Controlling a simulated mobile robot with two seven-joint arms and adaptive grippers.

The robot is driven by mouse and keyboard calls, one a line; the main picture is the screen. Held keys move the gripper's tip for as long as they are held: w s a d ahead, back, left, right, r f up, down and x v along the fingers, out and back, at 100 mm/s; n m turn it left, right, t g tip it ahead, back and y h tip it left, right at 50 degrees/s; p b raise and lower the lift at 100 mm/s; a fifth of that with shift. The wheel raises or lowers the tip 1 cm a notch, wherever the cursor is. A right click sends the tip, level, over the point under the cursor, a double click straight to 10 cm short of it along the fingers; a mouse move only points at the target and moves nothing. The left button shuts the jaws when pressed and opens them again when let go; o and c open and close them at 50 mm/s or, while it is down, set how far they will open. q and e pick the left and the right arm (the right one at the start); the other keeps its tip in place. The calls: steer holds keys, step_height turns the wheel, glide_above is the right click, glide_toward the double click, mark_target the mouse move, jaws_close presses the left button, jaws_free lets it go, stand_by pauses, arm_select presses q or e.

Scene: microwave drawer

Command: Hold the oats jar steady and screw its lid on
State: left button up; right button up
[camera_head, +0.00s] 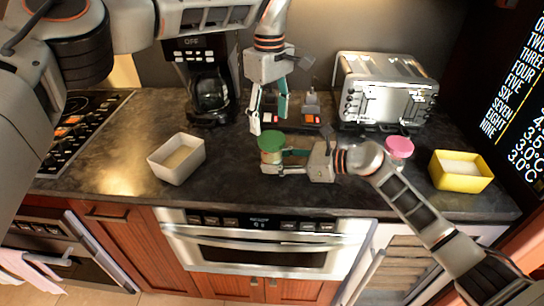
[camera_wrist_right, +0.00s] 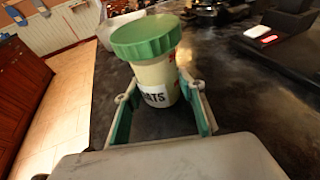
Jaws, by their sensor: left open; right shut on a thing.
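The oats jar (camera_wrist_right: 158,75) is cream with a label reading "ATS" in the right wrist view, and stands on the dark counter. Its green lid (camera_wrist_right: 146,37) sits on the jar's top; I cannot tell how tightly. In the head view the lid (camera_head: 271,140) hides most of the jar (camera_head: 271,157). My right gripper (camera_head: 274,160) reaches in from the right and is shut around the jar's body, below the lid. My left gripper (camera_head: 268,122) points down from above, open and empty, with its fingers just above and behind the lid.
A white bin (camera_head: 165,172) stands to the left. A pink-lidded jar (camera_head: 399,147) and a yellow bin (camera_head: 460,184) stand to the right. A coffee maker (camera_head: 208,85) and a toaster (camera_head: 385,88) are at the back.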

stand_by(0.3)
steer(key=o, duration=1.7)
steer(key=v, duration=1.2)
steer(key=shift+s, duration=0.1)
